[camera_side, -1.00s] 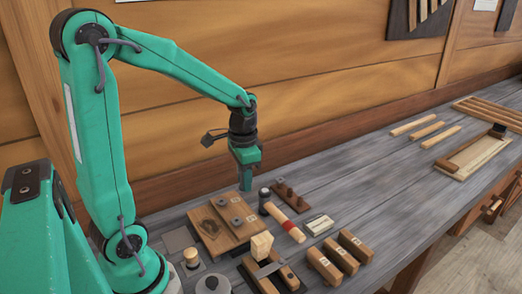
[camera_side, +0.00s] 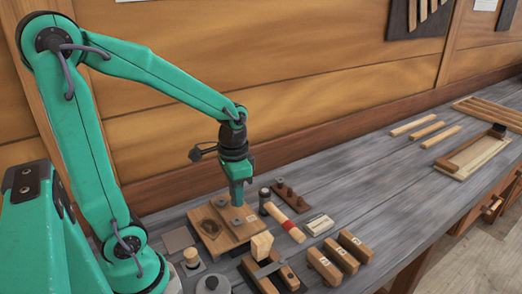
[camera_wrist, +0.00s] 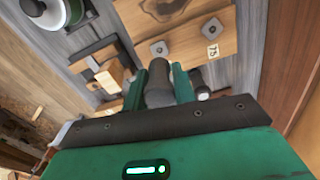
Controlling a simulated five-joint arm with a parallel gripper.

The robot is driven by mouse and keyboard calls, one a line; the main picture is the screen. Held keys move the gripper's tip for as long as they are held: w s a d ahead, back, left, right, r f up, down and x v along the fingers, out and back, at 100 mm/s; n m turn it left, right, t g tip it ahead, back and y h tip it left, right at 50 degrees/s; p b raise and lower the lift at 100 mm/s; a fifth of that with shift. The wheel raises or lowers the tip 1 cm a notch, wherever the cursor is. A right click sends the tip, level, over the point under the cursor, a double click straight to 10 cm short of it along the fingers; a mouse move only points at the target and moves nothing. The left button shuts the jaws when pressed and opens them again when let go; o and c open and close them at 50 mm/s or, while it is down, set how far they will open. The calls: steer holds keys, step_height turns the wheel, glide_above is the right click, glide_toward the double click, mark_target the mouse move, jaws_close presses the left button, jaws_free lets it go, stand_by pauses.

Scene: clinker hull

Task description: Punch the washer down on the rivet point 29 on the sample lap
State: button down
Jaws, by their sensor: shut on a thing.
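My gripper (camera_side: 237,200) points down over the right part of the sample lap (camera_side: 204,240), a wooden board piece with a dark knot. In the wrist view the two green fingers (camera_wrist: 160,80) are shut on a dark grey cylinder, the punch (camera_wrist: 158,92). Its lower tip is hard to make out in the side view. Two grey square washers show on the lap in the wrist view, a nearer one (camera_wrist: 160,48) and another (camera_wrist: 213,27). A small white number label (camera_wrist: 213,52) sits beside them, not clearly legible. I cannot tell whether the punch touches a washer.
A hammer with a red-banded handle (camera_side: 284,222) lies right of the lap. A dark peg rack (camera_side: 289,195) stands behind it. Labelled wooden blocks (camera_side: 340,255) are at the front right, and a clamp-like wooden piece (camera_side: 262,246) is in front.

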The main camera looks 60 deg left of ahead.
glide_above(238, 221)
steer(key=shift+f, duration=2.35)
steer(key=shift+f, duration=0.65)
steer(key=c, duration=1.1)
jaws_free()
steer(key=shift+o, duration=0.2)
steer(key=shift+r, duration=0.1)
steer(key=shift+r, duration=3.9)
